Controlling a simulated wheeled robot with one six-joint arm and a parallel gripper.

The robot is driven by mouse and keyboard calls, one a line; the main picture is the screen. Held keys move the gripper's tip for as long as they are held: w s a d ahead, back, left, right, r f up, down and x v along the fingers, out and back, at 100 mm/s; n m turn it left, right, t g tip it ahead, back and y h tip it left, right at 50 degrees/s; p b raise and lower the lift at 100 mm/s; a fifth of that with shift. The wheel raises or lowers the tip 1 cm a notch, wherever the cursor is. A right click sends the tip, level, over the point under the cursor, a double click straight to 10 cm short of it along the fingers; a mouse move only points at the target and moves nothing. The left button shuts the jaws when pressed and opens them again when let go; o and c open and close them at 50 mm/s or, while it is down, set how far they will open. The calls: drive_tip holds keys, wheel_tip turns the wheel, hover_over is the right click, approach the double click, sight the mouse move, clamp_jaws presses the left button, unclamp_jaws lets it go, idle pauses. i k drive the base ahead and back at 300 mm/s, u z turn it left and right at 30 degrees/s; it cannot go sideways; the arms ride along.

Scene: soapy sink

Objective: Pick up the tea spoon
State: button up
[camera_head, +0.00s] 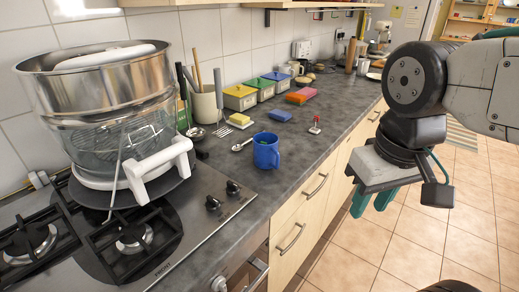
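A small metal spoon (242,145), which looks like the tea spoon, lies on the dark grey countertop. It is just left of and behind a blue mug (266,150) and apart from it. My gripper (374,207) hangs at the right, over the tiled floor and in front of the cabinet drawers. It is well to the right of the spoon and touches nothing. Its two teal fingers point down with a gap between them, and nothing shows between them.
A steel-and-glass steamer pot (105,90) stands on the gas hob (190,222). A utensil crock (204,106) and several lidded boxes line the wall. The counter's front edge is clear.

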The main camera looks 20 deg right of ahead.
sight(237, 148)
drive_tip(key=z, duration=1.8)
drive_tip(key=i, duration=1.6)
drive_tip(key=u, duration=2.95)
drive_tip(key=i, duration=0.5)
drive_tip(key=u, duration=0.05)
